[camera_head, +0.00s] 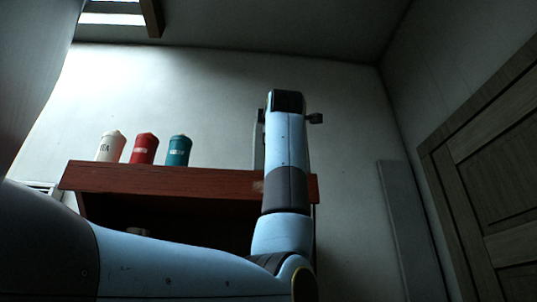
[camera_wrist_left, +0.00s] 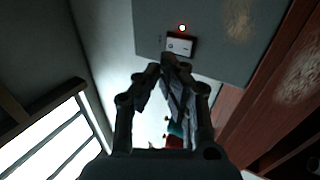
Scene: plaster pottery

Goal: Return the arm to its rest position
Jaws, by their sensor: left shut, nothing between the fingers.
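My left arm (camera_head: 287,145) comes in from the left in the head view and bends upward at the centre, in front of the wooden shelf. Its fingers cannot be made out in that view. In the left wrist view my left gripper (camera_wrist_left: 166,66) has its fingertips together with nothing held between them. Behind the fingers is a grey panel (camera_wrist_left: 215,45) with a small white box (camera_wrist_left: 180,46) and a glowing light above it. My right gripper is in neither view.
A red-brown shelf (camera_head: 150,180) carries a white container (camera_head: 110,147), a red container (camera_head: 144,149) and a teal container (camera_head: 178,151). A wooden door (camera_head: 495,165) is at the right. A bright window (camera_wrist_left: 50,140) shows in the left wrist view.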

